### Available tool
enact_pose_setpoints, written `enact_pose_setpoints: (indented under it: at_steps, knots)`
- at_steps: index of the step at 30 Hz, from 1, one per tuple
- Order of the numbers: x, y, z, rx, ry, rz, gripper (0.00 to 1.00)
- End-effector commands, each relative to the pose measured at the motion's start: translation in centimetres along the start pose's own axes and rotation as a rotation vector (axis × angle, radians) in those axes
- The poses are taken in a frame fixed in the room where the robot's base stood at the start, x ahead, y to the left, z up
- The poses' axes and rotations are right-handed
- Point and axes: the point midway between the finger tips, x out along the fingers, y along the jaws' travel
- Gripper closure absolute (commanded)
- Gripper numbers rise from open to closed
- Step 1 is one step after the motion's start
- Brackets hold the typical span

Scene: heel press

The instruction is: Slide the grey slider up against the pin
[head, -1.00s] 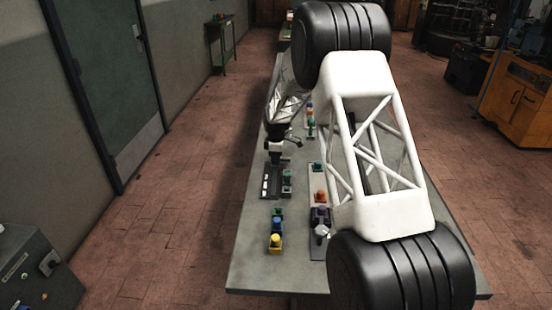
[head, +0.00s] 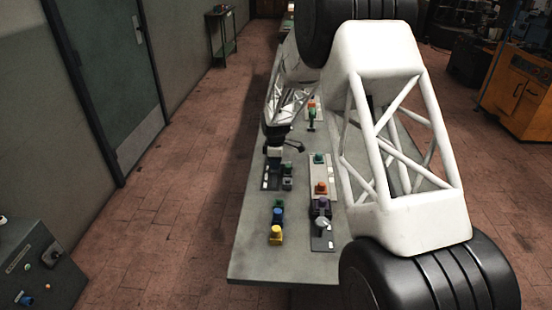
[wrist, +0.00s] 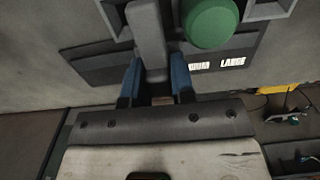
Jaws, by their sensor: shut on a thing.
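In the wrist view, my gripper (wrist: 155,68) has its two blue fingers shut on an upright grey bar, which I take to be the grey slider (wrist: 148,28). The bar runs up between the fingers to the top edge of the picture. It stands over a dark plate (wrist: 88,60) with white size labels, of which "LARGE" is readable. In the head view, my gripper (head: 276,150) is small and dark, just behind the dark labelled plate (head: 265,184). The slider cannot be made out there. I cannot identify the pin in either view.
A round green knob (wrist: 210,22) is close to the right of the fingers. My arm covers the table's right side.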

Motion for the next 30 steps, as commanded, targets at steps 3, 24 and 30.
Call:
enact_pose_setpoints:
  at_steps: [3, 24, 30]
  knots:
    - [-0.05, -0.93, -0.12, -0.001, 0.001, 0.001, 1.00]
    - [-0.03, -1.30, -0.07, -0.001, 0.001, 0.001, 0.51]
    - [-0.14, -1.29, -0.05, 0.000, 0.001, 0.001, 0.51]
